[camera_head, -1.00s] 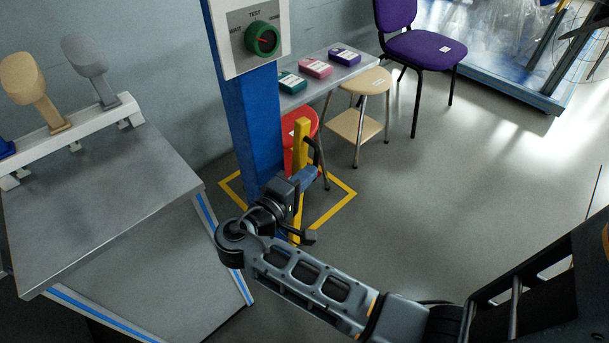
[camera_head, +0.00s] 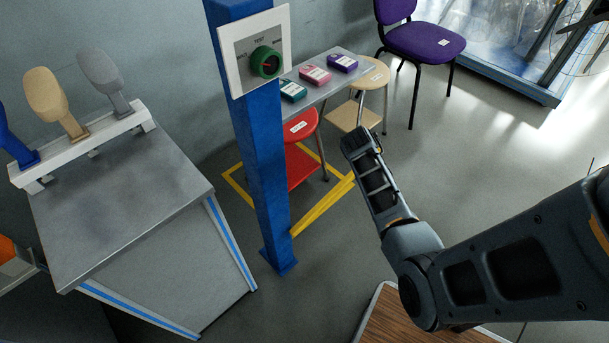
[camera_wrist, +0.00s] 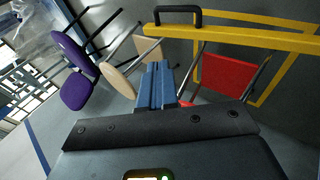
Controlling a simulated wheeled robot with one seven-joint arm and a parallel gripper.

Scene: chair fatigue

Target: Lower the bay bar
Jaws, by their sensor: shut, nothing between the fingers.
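The yellow bay bar (camera_head: 322,208) lies roughly level, running from near the blue post (camera_head: 262,160) out to the right, along the front of the yellow floor square. It also crosses the top of the wrist view (camera_wrist: 235,33), with its black handle (camera_wrist: 178,14) on it. In the head view the handle is not visible. My gripper (camera_wrist: 157,70) is shut and empty. In the wrist view its blue fingers point toward the bar and sit below the handle, apart from it. In the head view my arm hides the gripper.
A red stool (camera_head: 302,168) stands in the marked bay behind the bar. A wooden stool (camera_head: 372,75), a purple chair (camera_head: 425,42) and a small table with boxes (camera_head: 325,90) are beyond. A green dial (camera_head: 266,62) is on the post. A grey bench (camera_head: 120,200) stands left.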

